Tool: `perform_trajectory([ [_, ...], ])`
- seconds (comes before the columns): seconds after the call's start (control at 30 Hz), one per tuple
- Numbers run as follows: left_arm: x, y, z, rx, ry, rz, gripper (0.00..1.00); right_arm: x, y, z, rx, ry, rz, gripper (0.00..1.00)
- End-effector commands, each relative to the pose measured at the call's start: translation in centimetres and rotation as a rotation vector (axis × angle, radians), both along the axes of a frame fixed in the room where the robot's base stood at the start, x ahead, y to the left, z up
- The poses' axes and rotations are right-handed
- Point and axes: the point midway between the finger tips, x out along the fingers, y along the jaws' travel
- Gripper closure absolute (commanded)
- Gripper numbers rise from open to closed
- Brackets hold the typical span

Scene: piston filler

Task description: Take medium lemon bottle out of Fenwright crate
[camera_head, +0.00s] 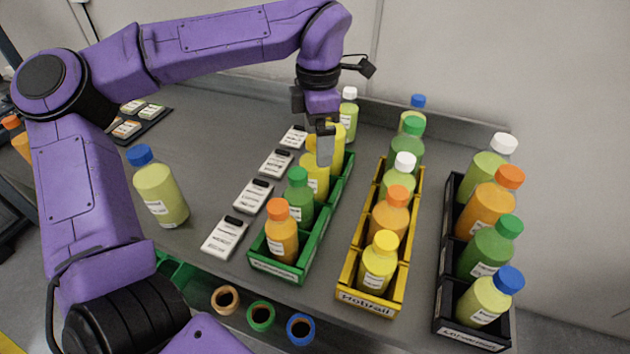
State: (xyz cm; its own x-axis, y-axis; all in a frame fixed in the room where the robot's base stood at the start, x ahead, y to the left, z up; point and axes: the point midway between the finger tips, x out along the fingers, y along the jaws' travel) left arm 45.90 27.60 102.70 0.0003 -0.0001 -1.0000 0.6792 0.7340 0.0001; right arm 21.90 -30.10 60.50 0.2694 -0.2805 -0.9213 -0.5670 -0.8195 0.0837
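A green crate (277,268) stands mid-table; its front label is too small to read surely. In it, front to back, stand an orange bottle (281,238), a green bottle (299,205) and two yellow, lemon-coloured bottles, one nearer (314,182) and one at the back (338,154). My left gripper (325,155) points down over these yellow bottles and hides their tops. One grey finger shows in front of them; I cannot tell whether it grips a bottle. My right gripper is not in view.
A yellow crate (368,302) and a black crate (470,337), both with bottles, stand to the right. White labelled cards (225,237) line the left. A blue-capped bottle (161,194) stands alone further left. Coloured rings (261,315) sit at the front edge.

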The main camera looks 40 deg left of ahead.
Motion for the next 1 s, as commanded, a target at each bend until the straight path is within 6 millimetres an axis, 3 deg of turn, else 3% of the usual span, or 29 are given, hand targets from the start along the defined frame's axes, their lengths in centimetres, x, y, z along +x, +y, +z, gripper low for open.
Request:
perform_trajectory([
  [0.2, -0.7, 0.2, -3.6, 0.0, 0.003, 0.0, 0.03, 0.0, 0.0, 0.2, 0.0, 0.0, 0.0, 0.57],
  [0.47, -0.7, 0.2, -4.1, 0.0, 0.0, 0.0, 0.03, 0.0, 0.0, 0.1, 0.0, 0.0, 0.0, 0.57],
  [0.77, -0.7, 0.2, -4.0, 0.001, 0.001, 0.0, 1.0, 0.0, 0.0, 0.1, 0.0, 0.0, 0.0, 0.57],
  [1.0, -0.6, 0.2, -3.8, 0.0, -0.001, 0.001, 1.0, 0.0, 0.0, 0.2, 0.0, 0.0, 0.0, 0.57],
])
